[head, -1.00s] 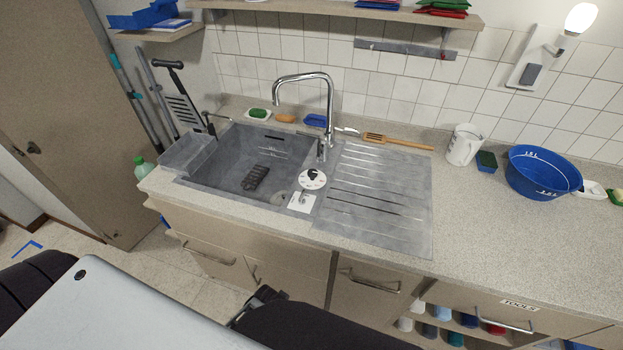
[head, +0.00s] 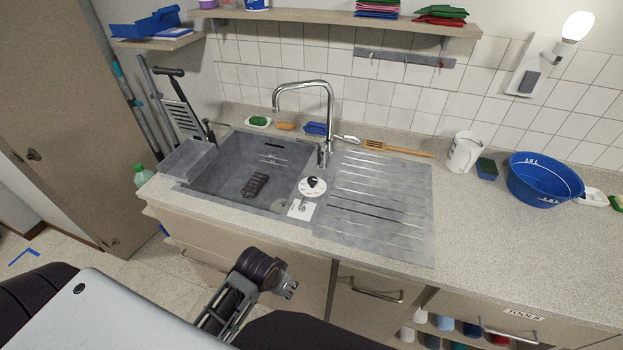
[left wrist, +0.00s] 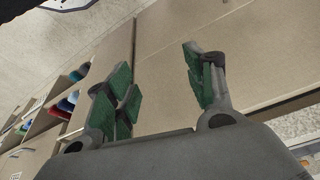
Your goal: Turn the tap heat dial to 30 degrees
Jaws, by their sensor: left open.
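The heat dial (head: 313,186) is a white round disc with a black knob, at the front right corner of the sink above a small white plate (head: 301,209). Its markings are too small to read. The chrome tap (head: 328,118) stands behind it. My left gripper (head: 289,288) is in front of the cabinet, below the counter edge and apart from the dial. In the left wrist view its green-padded fingers (left wrist: 156,78) are open with nothing between them. The dial cannot be made out there. My right gripper does not show.
The grey sink (head: 225,170) has a ribbed drainboard (head: 375,205) to its right. The counter's front edge and cabinet handles (head: 375,293) are near my left gripper.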

